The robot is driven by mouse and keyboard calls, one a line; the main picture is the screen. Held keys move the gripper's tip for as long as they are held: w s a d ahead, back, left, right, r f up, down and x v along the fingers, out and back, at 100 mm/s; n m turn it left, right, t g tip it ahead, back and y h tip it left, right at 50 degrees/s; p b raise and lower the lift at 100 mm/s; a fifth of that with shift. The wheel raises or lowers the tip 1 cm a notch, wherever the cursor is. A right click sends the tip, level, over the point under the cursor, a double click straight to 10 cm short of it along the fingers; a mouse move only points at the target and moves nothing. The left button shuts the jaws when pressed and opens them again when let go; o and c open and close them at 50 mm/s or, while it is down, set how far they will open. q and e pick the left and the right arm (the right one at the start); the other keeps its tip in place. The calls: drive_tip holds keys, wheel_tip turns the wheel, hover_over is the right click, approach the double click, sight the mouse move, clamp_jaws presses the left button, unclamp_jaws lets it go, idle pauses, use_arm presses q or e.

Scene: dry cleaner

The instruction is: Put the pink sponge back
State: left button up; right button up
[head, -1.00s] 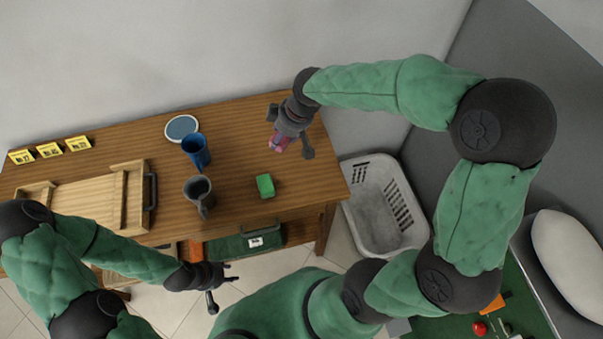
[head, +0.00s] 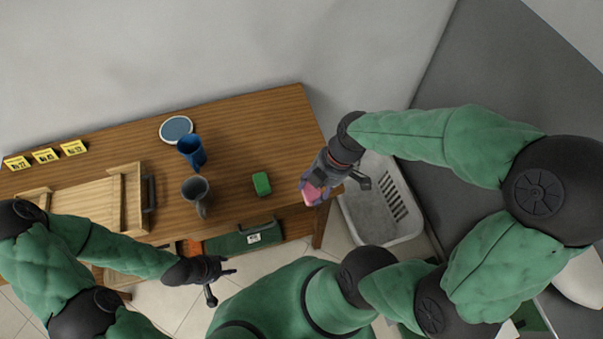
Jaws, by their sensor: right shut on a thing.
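The pink sponge (head: 313,194) is held in my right gripper (head: 322,187), which is shut on it. The sponge is at the right edge of the wooden table (head: 265,115), beside the grey basket; its height above the table is hard to judge. My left gripper (head: 220,278) is in front of the table, with its fingers apart and nothing between them. A green sponge (head: 262,184) lies on the table to the left of the pink one.
A blue cup (head: 191,151), a grey mug (head: 196,192) and a round blue-and-white dish (head: 176,129) stand on the table. A wooden tray (head: 130,205) and yellow number tags (head: 45,156) are at the left. A grey laundry basket (head: 410,232) stands on the floor at the right. An open drawer with green contents (head: 225,244) is under the table front.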

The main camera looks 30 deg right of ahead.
drive_tip(key=w+d+f, duration=0.1)
drive_tip(key=w+f, duration=0.1)
drive_tip(key=w, duration=0.1)
drive_tip(key=w+f+b, duration=0.1)
drive_tip(key=w+f, duration=0.2)
drive_tip(key=w, duration=0.1)
drive_tip(key=w+d+f+b, duration=0.1)
drive_tip(key=w+f, duration=0.2)
drive_tip(key=shift+w+d, duration=0.2)
drive_tip(key=shift+d, duration=0.15)
drive_tip(key=shift+w+d+f, duration=0.1)
drive_tip(key=shift+w+f, duration=0.3)
drive_tip(key=shift+f, duration=0.15)
wheel_tip(320, 180, down, 3)
drive_tip(key=shift+b, duration=0.55)
drive_tip(key=shift+r, duration=0.1)
drive_tip(key=o, duration=1.3)
drive_tip(key=shift+c, duration=0.2)
